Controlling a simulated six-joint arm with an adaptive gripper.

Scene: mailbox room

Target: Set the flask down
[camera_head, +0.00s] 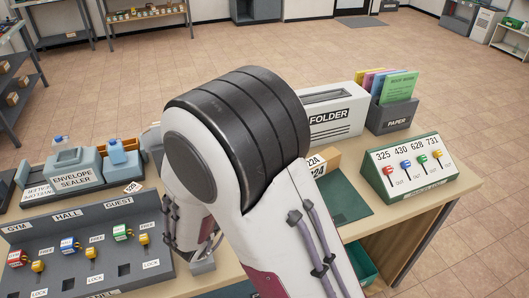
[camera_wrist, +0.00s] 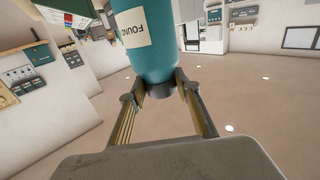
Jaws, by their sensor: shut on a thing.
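A teal flask (camera_wrist: 150,55) with a dark end and a cream label reading "FOUN…" fills the upper middle of the wrist view. My gripper (camera_wrist: 160,92) is shut on the flask near its dark end, one finger on each side. The flask's far end runs out of the picture. In the head view my arm hides the flask and the gripper's fingertips, so I cannot tell how high it is above the desk (camera_head: 405,215).
A grey key panel (camera_head: 80,255) and an envelope sealer (camera_head: 75,172) stand at left. A folder machine (camera_head: 335,115), paper holder (camera_head: 393,115) and green numbered key box (camera_head: 408,168) stand at right.

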